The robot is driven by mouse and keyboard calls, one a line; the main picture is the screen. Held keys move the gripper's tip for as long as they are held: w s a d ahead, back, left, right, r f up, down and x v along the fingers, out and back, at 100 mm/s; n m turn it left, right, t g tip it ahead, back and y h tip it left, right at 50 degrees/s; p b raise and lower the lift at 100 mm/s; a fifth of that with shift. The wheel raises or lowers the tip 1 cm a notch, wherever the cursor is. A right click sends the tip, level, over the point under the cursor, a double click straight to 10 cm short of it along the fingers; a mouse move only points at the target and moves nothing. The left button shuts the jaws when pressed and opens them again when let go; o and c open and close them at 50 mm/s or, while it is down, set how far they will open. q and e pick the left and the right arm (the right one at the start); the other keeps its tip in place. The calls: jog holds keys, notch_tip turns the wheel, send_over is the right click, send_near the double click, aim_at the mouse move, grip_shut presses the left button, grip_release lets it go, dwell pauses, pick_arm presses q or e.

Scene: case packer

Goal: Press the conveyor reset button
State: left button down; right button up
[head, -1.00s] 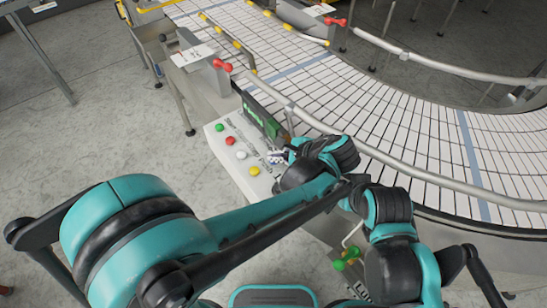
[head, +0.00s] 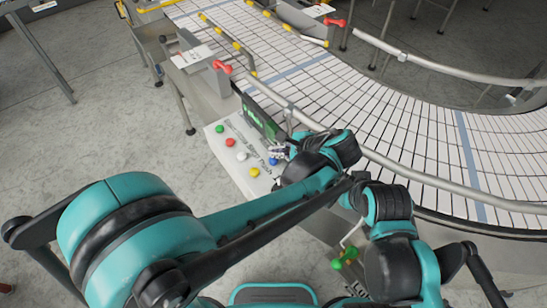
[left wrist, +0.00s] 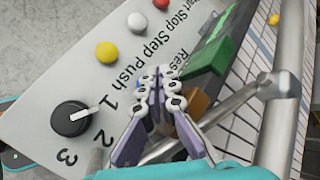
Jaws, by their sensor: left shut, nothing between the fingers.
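The button panel (head: 222,160) is a pale sloping plate beside the conveyor, with green, red, white and yellow buttons. In the left wrist view its printed words include "Step", "Push" and part of "Reset" (left wrist: 180,52). My left gripper (head: 280,151) is shut and empty, close over the panel's right part. In the left wrist view the shut fingers (left wrist: 159,76) reach over the panel by the "Reset" lettering. A small blue spot (head: 273,161) shows beside the fingers in the head view, perhaps the reset button. The fingers hide the surface beneath them; contact cannot be told. My right gripper is not in view.
A dark screen with green display (head: 260,118) stands behind the panel, close to the left fingers. The metal guard rail (head: 300,117) and conveyor (head: 380,125) lie beyond. A black selector knob (left wrist: 82,118) marked 1, 2, 3 is beside the buttons. Floor at left is clear.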

pick_arm(q)
jog(key=shift+r+p, duration=1.6)
jog(key=shift+r, duration=0.8)
jog(key=shift+f, duration=0.1)
